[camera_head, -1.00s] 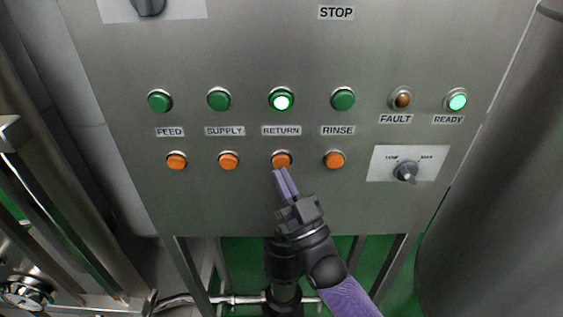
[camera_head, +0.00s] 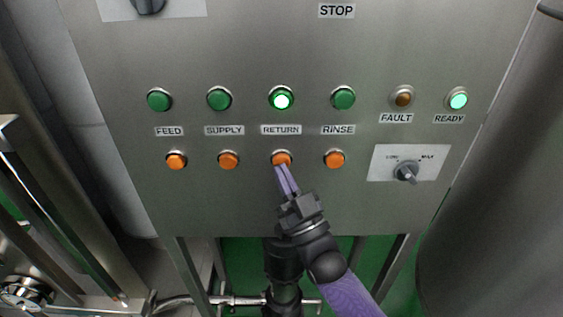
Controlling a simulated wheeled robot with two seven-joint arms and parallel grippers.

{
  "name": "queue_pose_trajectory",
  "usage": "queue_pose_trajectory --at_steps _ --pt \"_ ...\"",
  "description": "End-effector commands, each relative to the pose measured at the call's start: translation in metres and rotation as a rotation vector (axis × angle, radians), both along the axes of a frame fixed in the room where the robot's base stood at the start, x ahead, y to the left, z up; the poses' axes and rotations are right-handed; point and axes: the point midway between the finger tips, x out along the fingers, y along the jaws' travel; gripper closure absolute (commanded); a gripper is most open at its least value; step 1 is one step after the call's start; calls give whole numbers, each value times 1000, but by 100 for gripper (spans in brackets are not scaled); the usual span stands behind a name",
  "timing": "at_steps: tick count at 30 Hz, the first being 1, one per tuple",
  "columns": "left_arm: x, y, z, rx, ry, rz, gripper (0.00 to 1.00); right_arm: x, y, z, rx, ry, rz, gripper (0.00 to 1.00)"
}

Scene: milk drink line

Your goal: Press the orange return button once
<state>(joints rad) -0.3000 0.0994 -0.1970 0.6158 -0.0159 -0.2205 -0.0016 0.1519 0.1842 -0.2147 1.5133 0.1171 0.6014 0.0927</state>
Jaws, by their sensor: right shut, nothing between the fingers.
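The orange return button (camera_head: 281,158) sits in the lower row of the steel panel, below the RETURN label (camera_head: 281,130). The green return button (camera_head: 282,100) above that label is lit. My right gripper (camera_head: 281,169) is shut and empty, with its purple fingertips at the lower edge of the orange return button and covering a little of it. I cannot tell whether the tips touch the button. My left gripper is not in view.
Orange buttons flank it under SUPPLY (camera_head: 228,160) and RINSE (camera_head: 334,160), with another under FEED (camera_head: 176,161). A rotary knob (camera_head: 406,171) is at the right. The green ready lamp (camera_head: 458,99) is lit; the fault lamp (camera_head: 402,98) looks unlit amber.

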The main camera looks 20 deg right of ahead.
Motion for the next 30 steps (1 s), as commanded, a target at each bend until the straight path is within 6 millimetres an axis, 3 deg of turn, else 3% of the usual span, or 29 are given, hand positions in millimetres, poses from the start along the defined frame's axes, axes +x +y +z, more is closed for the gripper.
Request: queue_pose_trajectory --at_steps 16,30 --pt "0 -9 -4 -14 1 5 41 5 -2 0 0 0 0 100" --pt "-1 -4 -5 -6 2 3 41 8 -2 0 0 0 0 100"
